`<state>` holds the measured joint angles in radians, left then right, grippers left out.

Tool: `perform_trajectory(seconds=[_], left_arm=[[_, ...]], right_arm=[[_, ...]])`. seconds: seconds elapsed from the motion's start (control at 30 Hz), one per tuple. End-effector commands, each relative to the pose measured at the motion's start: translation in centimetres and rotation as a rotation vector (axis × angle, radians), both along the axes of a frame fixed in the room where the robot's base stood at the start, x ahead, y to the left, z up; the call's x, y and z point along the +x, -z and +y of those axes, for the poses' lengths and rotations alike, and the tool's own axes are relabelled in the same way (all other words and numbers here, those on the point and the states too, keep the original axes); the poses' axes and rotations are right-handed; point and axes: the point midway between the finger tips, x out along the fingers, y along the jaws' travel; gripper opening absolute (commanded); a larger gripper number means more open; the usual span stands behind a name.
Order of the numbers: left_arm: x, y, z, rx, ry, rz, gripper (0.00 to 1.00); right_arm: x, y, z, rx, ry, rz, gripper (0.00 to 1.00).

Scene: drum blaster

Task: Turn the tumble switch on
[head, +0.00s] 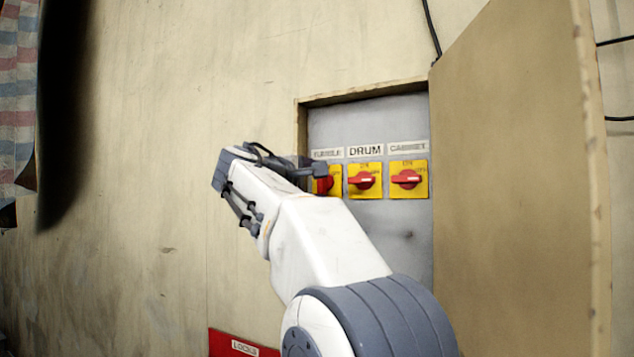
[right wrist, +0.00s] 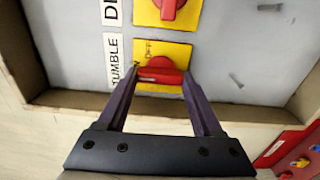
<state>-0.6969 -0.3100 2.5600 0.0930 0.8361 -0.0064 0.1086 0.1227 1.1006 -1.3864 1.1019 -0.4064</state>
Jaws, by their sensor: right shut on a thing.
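The tumble switch is a red knob on a yellow plate (head: 335,181), leftmost of three under the TUMBLE label (head: 327,154). My right gripper (head: 318,171) is at it and partly hides it in the head view. In the right wrist view, the fingers of my right gripper (right wrist: 161,76) are closed on the two ends of the red tumble knob (right wrist: 160,72). There the knob lies crosswise, pointing toward its label, while the drum knob (right wrist: 168,8) is turned at a right angle to it. My left gripper is not in view.
The drum switch (head: 365,180) and cabinet switch (head: 408,179) sit right of it, with horizontal handles. The grey panel (head: 385,235) is recessed in a wooden frame. An open door (head: 515,170) stands at the right. A red LOCKS board (head: 240,345) is below.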

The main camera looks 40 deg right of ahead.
Motion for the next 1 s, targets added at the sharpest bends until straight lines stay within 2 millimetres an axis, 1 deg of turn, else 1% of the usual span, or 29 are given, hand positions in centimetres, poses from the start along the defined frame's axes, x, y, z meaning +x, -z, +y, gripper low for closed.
perform_trajectory(seconds=[0.03, 0.07, 0.1, 0.37, 0.47, 0.57, 0.77, 0.9, 1.0], left_arm=[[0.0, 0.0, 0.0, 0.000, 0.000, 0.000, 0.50], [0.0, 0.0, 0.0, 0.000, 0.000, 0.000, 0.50], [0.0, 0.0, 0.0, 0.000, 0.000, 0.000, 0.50], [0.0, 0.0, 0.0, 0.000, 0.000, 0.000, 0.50], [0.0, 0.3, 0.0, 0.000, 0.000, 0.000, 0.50], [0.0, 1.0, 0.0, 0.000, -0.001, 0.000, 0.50], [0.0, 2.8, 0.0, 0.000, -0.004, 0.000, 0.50], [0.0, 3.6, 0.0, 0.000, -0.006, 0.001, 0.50], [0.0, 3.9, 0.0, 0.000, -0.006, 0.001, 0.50]], right_arm=[[0.1, -0.1, 0.1, -0.004, -0.006, 0.002, 0.12], [0.1, -0.1, 0.1, -0.004, -0.006, 0.002, 0.71], [0.1, -0.1, 0.1, -0.004, -0.005, 0.002, 0.80], [0.0, 0.0, 0.0, -0.001, -0.001, 0.001, 0.80], [-0.1, 0.1, 0.3, -0.001, -0.001, 0.000, 0.80], [-0.5, 0.3, 1.5, -0.001, -0.005, -0.002, 0.80], [-2.0, 0.4, 5.2, -0.001, -0.008, -0.003, 0.80], [-3.0, 0.3, 7.6, -0.001, -0.009, -0.002, 0.80], [-3.5, 0.2, 8.8, -0.002, -0.007, -0.001, 0.80]])
